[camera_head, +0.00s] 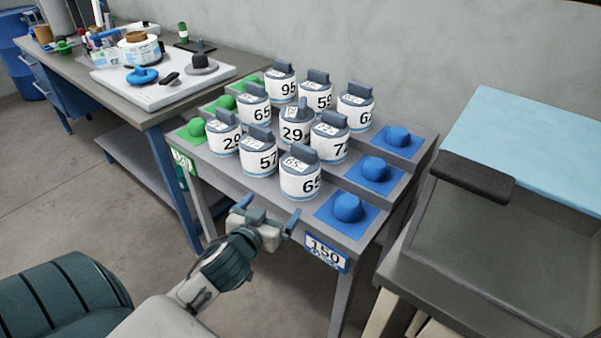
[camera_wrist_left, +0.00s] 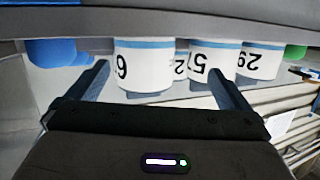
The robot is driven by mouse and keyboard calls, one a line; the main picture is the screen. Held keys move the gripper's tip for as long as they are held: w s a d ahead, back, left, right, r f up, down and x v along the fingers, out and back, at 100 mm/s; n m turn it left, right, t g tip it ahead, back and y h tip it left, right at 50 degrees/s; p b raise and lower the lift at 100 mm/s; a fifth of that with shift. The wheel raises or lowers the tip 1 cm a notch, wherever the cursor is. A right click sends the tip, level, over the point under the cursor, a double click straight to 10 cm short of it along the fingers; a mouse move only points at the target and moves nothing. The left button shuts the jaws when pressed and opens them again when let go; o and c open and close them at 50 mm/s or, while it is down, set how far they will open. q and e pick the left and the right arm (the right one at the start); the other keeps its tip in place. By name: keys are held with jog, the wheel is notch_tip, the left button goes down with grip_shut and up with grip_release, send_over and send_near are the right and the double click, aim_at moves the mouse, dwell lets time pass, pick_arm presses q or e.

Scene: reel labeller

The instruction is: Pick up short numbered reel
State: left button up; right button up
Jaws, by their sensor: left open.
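Several white numbered reels with dark grey tops and handles stand in rows on a stepped grey rack. The front row has a reel marked 29 (camera_head: 224,134), one marked 57 (camera_head: 258,155) and one marked 65 (camera_head: 300,177). Their heights look alike, so I cannot tell which is short. My left gripper (camera_head: 268,214) is open and empty in front of the rack, below the front row. In the left wrist view the reels appear upside down, the 57 (camera_wrist_left: 205,62) and 29 (camera_wrist_left: 258,60) among them, beyond the open fingers. My right gripper is out of view.
Blue knobbed pieces (camera_head: 348,208) sit on the right of each step and green ones (camera_head: 196,128) on the left. A 150 label (camera_head: 325,252) hangs on the rack front. A workbench (camera_head: 147,112) is at left, a glass-fronted cabinet (camera_head: 500,240) at right.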

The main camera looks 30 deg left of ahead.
aim_at(301, 160)
pick_arm(q)
jog(key=w+r+t, duration=0.1)
jog(key=w, duration=0.1)
jog(key=w+r+t+h, duration=0.1)
jog(key=w+r, duration=0.1)
jog(key=w, duration=0.1)
jog(key=w+r+p, duration=0.1)
jog(key=w+r, duration=0.1)
jog(key=shift+w+r+m+t+h, duration=0.2)
jog(key=shift+w+m+t+h, duration=0.1)
jog(key=shift+w+m+t, duration=0.1)
jog(key=shift+w+a+f+p, duration=0.15)
jog(key=shift+w+p, duration=0.25)
jog(key=shift+w, duration=1.05)
jog(key=shift+w+a+p, duration=0.15)
jog(key=shift+w+p, duration=0.2)
jog(key=shift+w, duration=1.1)
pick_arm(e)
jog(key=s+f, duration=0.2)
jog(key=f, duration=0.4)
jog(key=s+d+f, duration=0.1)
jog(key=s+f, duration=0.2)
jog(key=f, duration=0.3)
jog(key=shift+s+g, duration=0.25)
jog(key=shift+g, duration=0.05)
pick_arm(q)
jog(key=shift+c, duration=0.2)
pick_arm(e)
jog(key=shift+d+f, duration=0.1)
